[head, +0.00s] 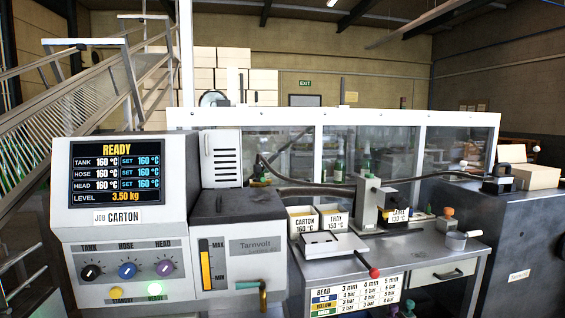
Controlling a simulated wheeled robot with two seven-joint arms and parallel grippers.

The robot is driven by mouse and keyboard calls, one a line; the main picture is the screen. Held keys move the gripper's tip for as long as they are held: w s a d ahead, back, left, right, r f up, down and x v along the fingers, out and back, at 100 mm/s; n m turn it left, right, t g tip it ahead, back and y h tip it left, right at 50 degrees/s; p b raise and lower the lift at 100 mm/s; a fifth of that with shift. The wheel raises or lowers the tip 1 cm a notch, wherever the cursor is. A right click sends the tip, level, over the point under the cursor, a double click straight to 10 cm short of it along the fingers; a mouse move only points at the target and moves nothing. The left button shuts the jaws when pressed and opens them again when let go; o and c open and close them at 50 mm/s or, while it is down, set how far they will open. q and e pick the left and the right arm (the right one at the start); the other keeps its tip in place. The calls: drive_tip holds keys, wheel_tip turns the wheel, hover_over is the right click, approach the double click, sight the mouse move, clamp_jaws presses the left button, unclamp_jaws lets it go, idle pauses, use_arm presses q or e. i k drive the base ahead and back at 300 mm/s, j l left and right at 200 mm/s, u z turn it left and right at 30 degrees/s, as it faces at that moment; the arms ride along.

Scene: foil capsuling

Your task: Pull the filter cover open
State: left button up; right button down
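The machine stands at the left with a display panel (118,172) reading READY. A pale upright box with several dark slots (221,160) is at the back of its dark tank unit (248,210). I cannot tell for certain which part is the filter cover; no part carries that label. The tank unit's front bears a Tarnvolt plate (259,246), a MAX/MIN level gauge (206,270) and a brass-coloured pipe with a green handle (257,290). Neither of my grippers shows in the head view.
A grey bench (420,256) at the right holds bins labelled CARTON (304,224) and TRAY (338,223), a white plate device with a red-knobbed lever (373,271) and a small pan (457,241). A dark hose (310,190) crosses above the bench. A dark cabinet (520,240) stands far right.

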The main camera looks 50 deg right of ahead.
sight(220, 151)
drive_tip(key=z, duration=1)
